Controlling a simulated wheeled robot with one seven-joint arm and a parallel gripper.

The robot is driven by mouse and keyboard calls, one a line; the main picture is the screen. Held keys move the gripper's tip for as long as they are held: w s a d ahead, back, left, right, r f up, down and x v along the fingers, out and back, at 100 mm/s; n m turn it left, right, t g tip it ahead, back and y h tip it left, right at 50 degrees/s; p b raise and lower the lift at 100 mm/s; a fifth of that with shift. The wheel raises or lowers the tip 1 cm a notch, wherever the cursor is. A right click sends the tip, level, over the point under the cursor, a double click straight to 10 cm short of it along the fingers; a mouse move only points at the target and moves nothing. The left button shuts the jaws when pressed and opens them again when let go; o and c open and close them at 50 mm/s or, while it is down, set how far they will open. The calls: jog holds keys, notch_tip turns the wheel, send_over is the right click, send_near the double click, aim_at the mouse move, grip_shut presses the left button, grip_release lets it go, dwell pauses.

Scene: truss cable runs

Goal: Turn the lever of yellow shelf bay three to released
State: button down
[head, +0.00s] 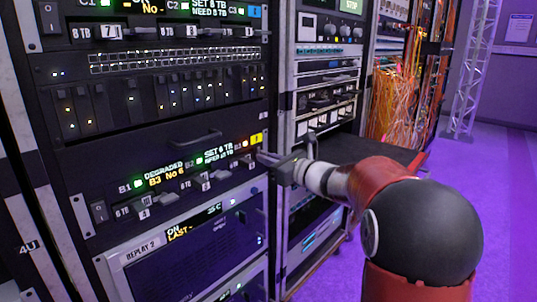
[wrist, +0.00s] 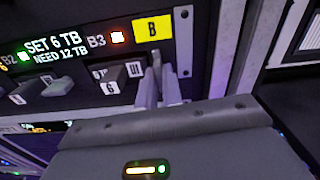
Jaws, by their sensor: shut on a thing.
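The yellow shelf (head: 120,205) is the dark unit marked by a yellow B tag (head: 257,139), which also shows in the wrist view (wrist: 153,28). Bay three, labelled B3 (wrist: 97,41), has an orange-red light (wrist: 118,37) and a "6 TB" plate (wrist: 110,88) below it. My gripper (head: 265,158) reaches the shelf's right end. In the wrist view my gripper (wrist: 157,82) is shut on a small grey lever (wrist: 156,58), just under the yellow tag. The fingers hide most of the lever, so its exact angle is hard to tell.
Other bay levers (head: 168,198) stick out to the left on the same shelf. A drawer handle (head: 195,138) is above. A second rack (head: 320,75) stands to the right, with an extended dark tray (head: 375,150). Purple floor (head: 490,200) is open farther right.

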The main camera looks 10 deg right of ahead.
jog(key=shift+f+m, duration=0.15)
jog(key=shift+m, duration=0.45)
jog(key=c, duration=1.6)
grip_release()
jog(key=shift+p, duration=0.3)
jog(key=shift+o, duration=0.2)
jog(key=shift+s+d, duration=0.1)
jog(key=v, duration=0.7)
jog(key=shift+s+d+b, duration=0.2)
jog(key=shift+s+b, duration=0.05)
jog(key=shift+b, duration=0.05)
